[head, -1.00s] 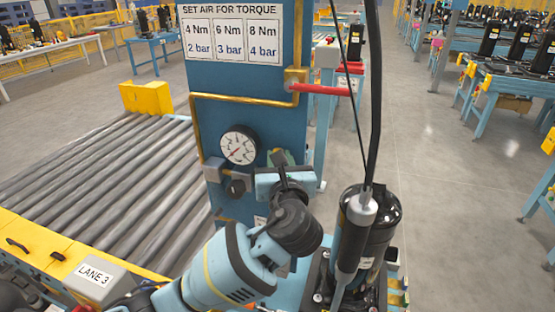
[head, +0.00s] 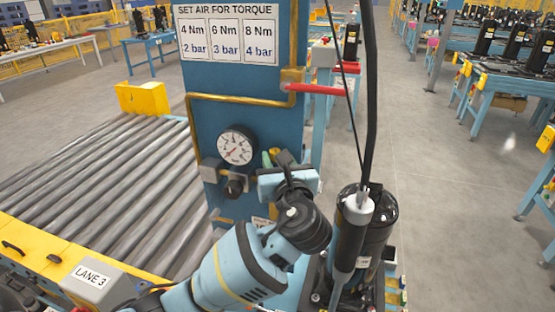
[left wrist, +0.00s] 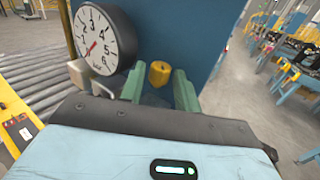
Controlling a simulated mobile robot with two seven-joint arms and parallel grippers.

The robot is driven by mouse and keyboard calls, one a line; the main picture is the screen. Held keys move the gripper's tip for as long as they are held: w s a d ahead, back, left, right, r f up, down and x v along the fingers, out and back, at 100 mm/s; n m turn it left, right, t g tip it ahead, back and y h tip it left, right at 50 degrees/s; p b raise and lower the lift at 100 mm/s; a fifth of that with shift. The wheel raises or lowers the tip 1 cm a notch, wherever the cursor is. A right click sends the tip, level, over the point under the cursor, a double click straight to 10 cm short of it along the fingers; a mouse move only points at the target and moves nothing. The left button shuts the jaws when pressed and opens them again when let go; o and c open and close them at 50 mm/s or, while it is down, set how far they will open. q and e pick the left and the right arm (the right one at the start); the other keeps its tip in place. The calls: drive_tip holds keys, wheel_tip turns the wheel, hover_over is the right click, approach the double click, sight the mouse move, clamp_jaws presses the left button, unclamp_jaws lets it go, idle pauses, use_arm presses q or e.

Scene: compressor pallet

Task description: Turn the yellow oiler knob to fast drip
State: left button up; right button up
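The yellow oiler knob (left wrist: 159,74) shows in the left wrist view, in front of the blue column. My left gripper (left wrist: 159,88) has its two green fingers apart, one on each side of the knob. A gap shows between the knob and each finger, and I see no contact. In the head view my left gripper (head: 272,158) is at the column, right of the round gauge (head: 237,147); its wrist and body hide most of the oiler there. The gauge also shows in the left wrist view (left wrist: 100,40). My right gripper is not in view.
The blue column (head: 235,105) carries a torque sign (head: 227,33), a yellow pipe and a red lever (head: 318,89). A dark regulator knob (head: 235,187) sits under the gauge. A black compressor (head: 375,235) and hanging tool (head: 352,235) stand right of my arm. A roller conveyor (head: 100,185) lies left.

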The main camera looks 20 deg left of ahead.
use_arm(q)
drive_tip(key=v, duration=0.7)
drive_tip(key=shift+s+d, duration=0.2)
drive_tip(key=shift+s, duration=0.15)
drive_tip(key=shift+f, duration=0.1)
drive_tip(key=a+n+t+h, duration=0.1)
drive_tip(key=a+n+h, duration=0.2)
drive_tip(key=n, duration=1.1)
drive_tip(key=a+n+t+h, duration=0.1)
drive_tip(key=a+n+h, duration=0.2)
drive_tip(key=n+h, duration=0.5)
drive_tip(key=n, duration=0.7)
drive_tip(key=shift+s, duration=0.15)
drive_tip(key=shift+a+f, duration=0.1)
